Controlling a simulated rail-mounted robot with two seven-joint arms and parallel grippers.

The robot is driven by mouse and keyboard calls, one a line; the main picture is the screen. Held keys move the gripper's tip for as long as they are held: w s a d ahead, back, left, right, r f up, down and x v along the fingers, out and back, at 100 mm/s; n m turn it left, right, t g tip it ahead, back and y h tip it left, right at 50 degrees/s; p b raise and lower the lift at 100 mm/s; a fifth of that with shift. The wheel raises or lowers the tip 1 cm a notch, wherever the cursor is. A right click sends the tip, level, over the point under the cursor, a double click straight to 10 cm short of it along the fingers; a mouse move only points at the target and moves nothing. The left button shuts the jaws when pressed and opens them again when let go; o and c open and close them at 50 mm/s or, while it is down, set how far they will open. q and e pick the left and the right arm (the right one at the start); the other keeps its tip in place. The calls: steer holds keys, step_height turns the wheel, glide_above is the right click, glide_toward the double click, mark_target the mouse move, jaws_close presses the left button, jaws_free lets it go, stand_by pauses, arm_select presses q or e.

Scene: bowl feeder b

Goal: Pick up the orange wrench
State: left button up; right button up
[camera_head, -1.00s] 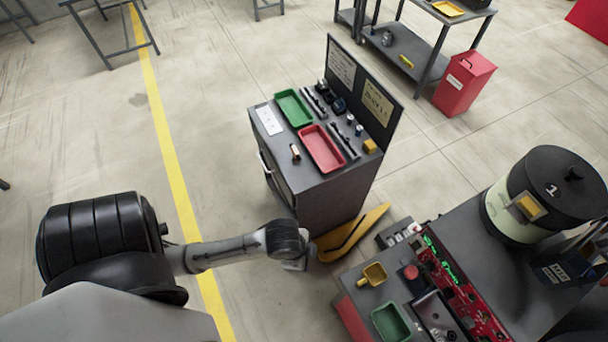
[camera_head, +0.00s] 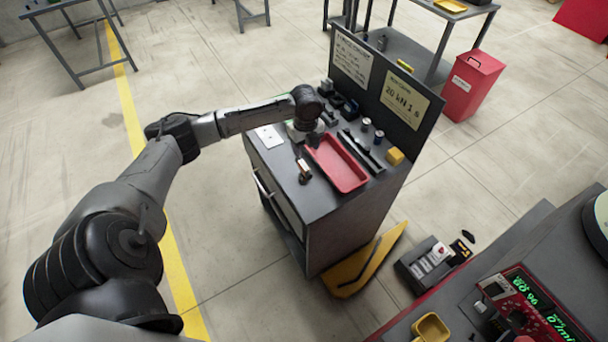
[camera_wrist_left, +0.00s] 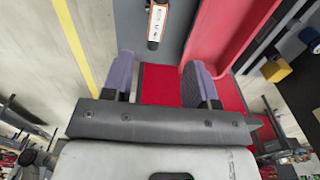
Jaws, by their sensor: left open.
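A small dark tool with orange edges and a pale label, which looks like the orange wrench (camera_head: 304,170), lies on the grey cart top left of the red tray (camera_head: 337,163). In the left wrist view the wrench (camera_wrist_left: 157,22) is at the top centre, beyond the fingertips and apart from them. My left gripper (camera_wrist_left: 160,82) is open, with nothing held between its fingers. In the head view the left gripper (camera_head: 308,138) is over the cart near the red tray's far left end, its fingers mostly hidden. The right gripper is not in view.
The cart carries a white card (camera_head: 268,137), a yellow block (camera_head: 395,156) and several dark tools. An upright board (camera_head: 385,85) closes its back edge. A bench with a red meter (camera_head: 530,310) is at lower right. Open floor lies left of the cart.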

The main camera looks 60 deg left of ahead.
mark_target(304, 165)
arm_select(q)
step_height(304, 165, down, 7)
steer(key=shift+f+b, duration=0.15)
steer(key=shift+b, duration=0.25)
steer(key=f, duration=0.4)
steer(key=shift+s+a+f+b, duration=0.1)
steer(key=shift+s+f+b, duration=0.2)
steer(key=shift+b, duration=0.1)
steer(key=shift+f, duration=0.25)
steer(key=shift+c, duration=0.4)
jaws_close()
steer(key=shift+r, duration=0.1)
